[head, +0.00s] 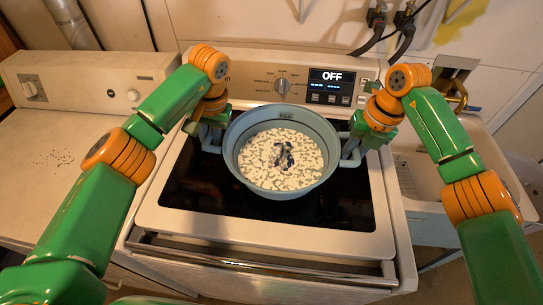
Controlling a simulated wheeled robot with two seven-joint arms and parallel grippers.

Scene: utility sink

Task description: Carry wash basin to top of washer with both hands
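A round grey-blue wash basin (234,165) is in the middle of the head view, over the dark glass top of the washer (270,241). Its inside bottom shows a pale speckled surface with a dark mark. I cannot tell whether the basin rests on the top or hangs just above it. My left gripper (212,138) is at the basin's left handle and my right gripper (352,150) is at its right handle. Both seem closed around the handles, though the fingertips are small and partly hidden by the wrists.
The washer's control panel (250,82), with a knob and a display reading OFF, stands behind the basin. A white appliance (60,140) is at the left. A utility sink (425,185) is at the right, with hoses on the wall above it.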

